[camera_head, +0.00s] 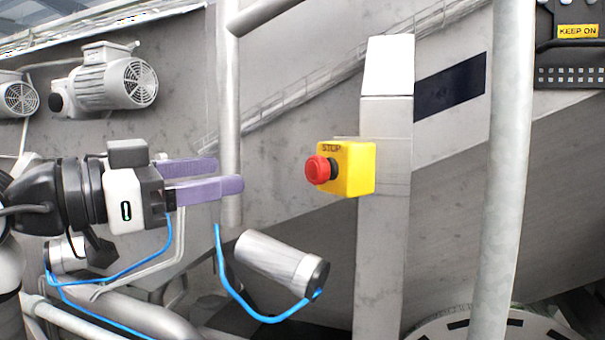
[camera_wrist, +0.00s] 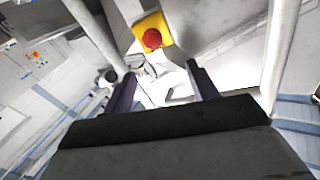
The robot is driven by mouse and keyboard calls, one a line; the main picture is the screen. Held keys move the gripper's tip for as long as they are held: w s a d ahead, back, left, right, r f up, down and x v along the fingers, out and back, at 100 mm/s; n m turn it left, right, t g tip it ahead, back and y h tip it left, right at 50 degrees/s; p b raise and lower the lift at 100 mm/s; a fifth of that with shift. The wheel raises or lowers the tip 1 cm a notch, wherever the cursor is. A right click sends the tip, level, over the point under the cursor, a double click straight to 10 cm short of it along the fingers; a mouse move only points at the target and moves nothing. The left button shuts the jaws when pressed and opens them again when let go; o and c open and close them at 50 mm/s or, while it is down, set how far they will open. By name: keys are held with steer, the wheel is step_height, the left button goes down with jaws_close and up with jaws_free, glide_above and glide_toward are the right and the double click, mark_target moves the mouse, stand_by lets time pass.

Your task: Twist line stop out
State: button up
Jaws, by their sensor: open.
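The line stop is a red mushroom button (camera_head: 320,169) on a yellow box (camera_head: 357,168) marked STOP, fixed to a grey post (camera_head: 385,240). The red button faces left, toward my gripper. My gripper (camera_head: 230,175) has two purple fingers, open and empty, pointing right. It is left of the button, apart from it, at about the same height in the picture. In the wrist view the red button (camera_wrist: 152,39) and yellow box (camera_wrist: 160,27) show at the top centre, beyond the open fingers (camera_wrist: 158,85). Nothing hides the button.
A vertical pipe (camera_head: 229,120) stands behind my fingertips. A thicker pipe (camera_head: 505,150) rises right of the post. A metal cylinder (camera_head: 280,262) with a blue cable (camera_head: 235,290) lies below the gap. Between fingertips and button nothing shows in the way.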

mark_target(310, 171)
steer(key=shift+g, duration=0.5)
steer(key=p+x, duration=0.2)
steer(key=x, duration=0.5)
steer(key=p+x, duration=0.1)
steer(key=x, duration=0.6)
steer(key=shift+s+d+f+p, duration=0.2)
steer(key=shift+s+d+p, duration=0.05)
steer(key=shift+p, duration=0.1)
steer(key=shift+m, duration=0.3)
steer(key=c, duration=1)
